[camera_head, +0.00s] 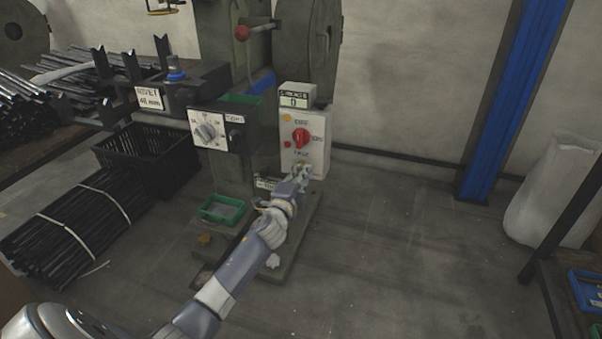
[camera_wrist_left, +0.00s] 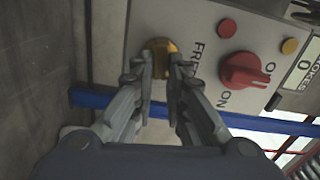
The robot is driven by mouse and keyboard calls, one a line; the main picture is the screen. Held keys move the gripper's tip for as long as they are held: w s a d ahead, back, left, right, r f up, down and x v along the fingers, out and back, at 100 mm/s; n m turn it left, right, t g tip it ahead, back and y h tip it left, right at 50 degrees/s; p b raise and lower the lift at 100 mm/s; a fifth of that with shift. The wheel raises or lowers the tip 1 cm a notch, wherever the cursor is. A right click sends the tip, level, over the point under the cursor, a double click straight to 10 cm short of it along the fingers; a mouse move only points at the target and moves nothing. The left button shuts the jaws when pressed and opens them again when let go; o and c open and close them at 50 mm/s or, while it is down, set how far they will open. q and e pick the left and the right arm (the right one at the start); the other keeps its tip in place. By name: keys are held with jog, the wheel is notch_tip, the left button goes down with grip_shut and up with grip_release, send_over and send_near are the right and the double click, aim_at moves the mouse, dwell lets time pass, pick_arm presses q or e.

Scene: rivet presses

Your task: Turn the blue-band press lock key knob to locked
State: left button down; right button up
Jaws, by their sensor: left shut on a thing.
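The press (camera_head: 222,35) carries a white control box (camera_head: 316,160) on its right side. A blue band shows behind the box in the left wrist view (camera_wrist_left: 260,123). On the box's lower part is the brass lock key knob (camera_wrist_left: 160,47), with the printed word FREE beside it. My left gripper (camera_head: 302,173) is at the box's lower part, and the left wrist view shows its fingers (camera_wrist_left: 161,75) closed on either side of the brass knob. The fingers hide part of the knob, so its exact angle is hard to tell. My right gripper is not in view.
A red rotary switch (camera_head: 302,138) sits above the knob on the same box, under a counter reading 0 (camera_head: 297,100). A dial panel (camera_head: 208,131) is to the left. A green tray (camera_head: 222,210) stands below.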

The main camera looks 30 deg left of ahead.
pick_arm(q)
jog(key=shift+f+m, duration=0.1)
jog(key=shift+m, duration=0.6)
jog(key=c, duration=1.6)
grip_release()
jog(key=shift+s, duration=0.1)
jog(key=v, duration=1.1)
jog(key=shift+s, duration=0.4)
jog(key=shift+d+f, duration=0.15)
